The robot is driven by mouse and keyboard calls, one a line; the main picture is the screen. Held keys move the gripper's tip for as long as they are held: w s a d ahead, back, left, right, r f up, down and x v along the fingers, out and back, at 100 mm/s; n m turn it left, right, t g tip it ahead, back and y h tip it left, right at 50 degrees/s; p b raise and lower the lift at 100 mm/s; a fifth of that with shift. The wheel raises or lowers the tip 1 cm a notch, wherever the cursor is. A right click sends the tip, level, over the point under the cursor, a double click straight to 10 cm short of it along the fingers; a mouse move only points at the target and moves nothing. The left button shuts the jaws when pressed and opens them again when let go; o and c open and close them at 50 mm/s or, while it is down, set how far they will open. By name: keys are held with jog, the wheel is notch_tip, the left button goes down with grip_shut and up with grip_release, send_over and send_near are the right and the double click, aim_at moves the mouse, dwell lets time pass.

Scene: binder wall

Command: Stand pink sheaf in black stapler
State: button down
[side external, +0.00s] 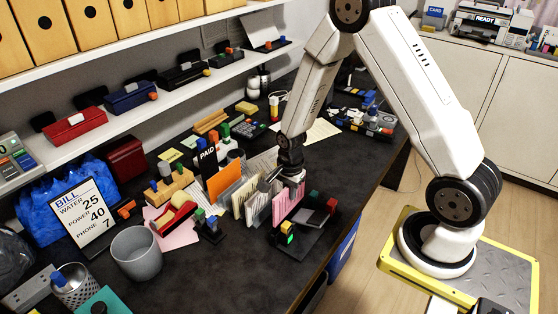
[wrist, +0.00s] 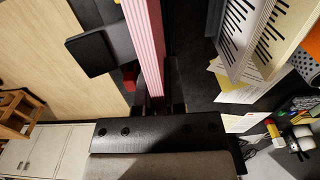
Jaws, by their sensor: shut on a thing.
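The pink sheaf (side external: 287,204) stands upright below my gripper (side external: 287,180), which is shut on its top edge. In the wrist view the striped pink sheaf (wrist: 146,40) runs up from between the dark fingers (wrist: 152,108). A black stapler-like piece (side external: 318,217) with red and green blocks is just right of the sheaf in the side view; its dark plate (wrist: 90,54) shows beside the sheaf in the wrist view. The sheaf's lower edge is partly hidden, so I cannot tell whether it rests in the black piece.
Cream sheaves (side external: 252,202) and an orange one (side external: 224,181) stand close left of the pink sheaf. A small black holder with a green light (side external: 289,238) is in front. A red tape dispenser (side external: 174,216) and a grey cup (side external: 138,252) are farther left.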

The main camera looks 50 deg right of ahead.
aim_at(289, 206)
jog(key=shift+f, duration=0.9)
dwell(1.0)
jog(key=shift+f, duration=0.3)
jog(key=shift+f, duration=1.8)
dwell(1.2)
jog(key=c, duration=0.6)
grip_release()
jog(key=shift+r, duration=0.15)
jog(key=shift+r, duration=3.8)
